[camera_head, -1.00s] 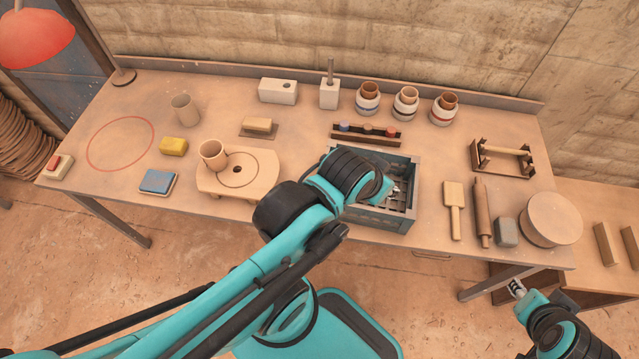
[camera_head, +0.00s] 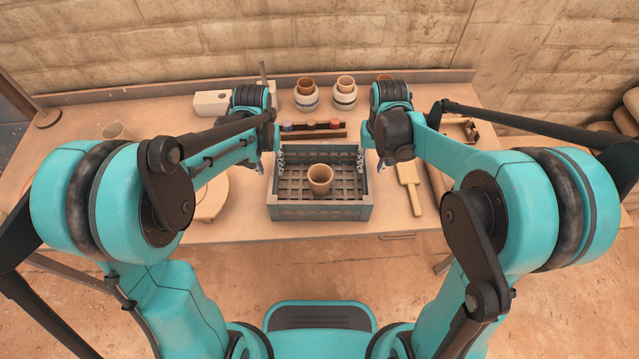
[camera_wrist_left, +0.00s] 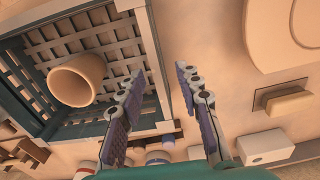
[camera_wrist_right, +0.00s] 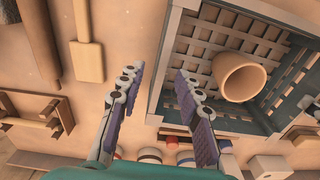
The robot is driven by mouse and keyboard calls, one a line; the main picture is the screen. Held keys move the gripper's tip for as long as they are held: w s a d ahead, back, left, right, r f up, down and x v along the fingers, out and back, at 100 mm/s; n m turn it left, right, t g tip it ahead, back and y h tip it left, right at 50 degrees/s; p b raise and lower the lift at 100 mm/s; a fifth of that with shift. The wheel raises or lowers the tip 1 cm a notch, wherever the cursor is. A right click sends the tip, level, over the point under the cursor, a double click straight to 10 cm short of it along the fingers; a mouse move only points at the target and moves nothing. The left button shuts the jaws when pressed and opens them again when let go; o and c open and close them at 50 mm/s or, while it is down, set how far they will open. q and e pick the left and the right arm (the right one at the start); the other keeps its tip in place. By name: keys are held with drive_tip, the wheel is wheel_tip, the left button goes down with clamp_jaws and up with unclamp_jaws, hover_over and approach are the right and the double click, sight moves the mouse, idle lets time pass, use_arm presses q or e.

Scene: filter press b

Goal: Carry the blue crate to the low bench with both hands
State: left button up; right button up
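The blue-grey crate (camera_head: 320,212) sits on the workbench at its front middle, with a slatted floor and a small clay cup (camera_head: 320,178) inside. My left gripper (camera_head: 271,163) is at the crate's left wall and my right gripper (camera_head: 370,163) is at its right wall. In the left wrist view the open fingers (camera_wrist_left: 158,72) stand on either side of the crate's wall (camera_wrist_left: 155,35). In the right wrist view the open fingers (camera_wrist_right: 158,72) likewise straddle the opposite wall (camera_wrist_right: 178,30). Contact cannot be told. The low bench is not clearly visible now.
A rack with coloured knobs (camera_head: 313,130) and banded pots (camera_head: 306,97) stand behind the crate. A wooden paddle (camera_head: 410,185) lies to its right and a round board (camera_head: 212,195) to its left. The floor in front is clear.

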sight(275, 183)
use_arm(q)
drive_tip(key=shift+w+d+f, duration=0.15)
drive_tip(key=shift+d+f, duration=0.05)
drive_tip(key=shift+f, duration=0.45)
use_arm(e)
drive_tip(key=shift+w+a+f, duration=0.15)
drive_tip(key=shift+f, duration=0.45)
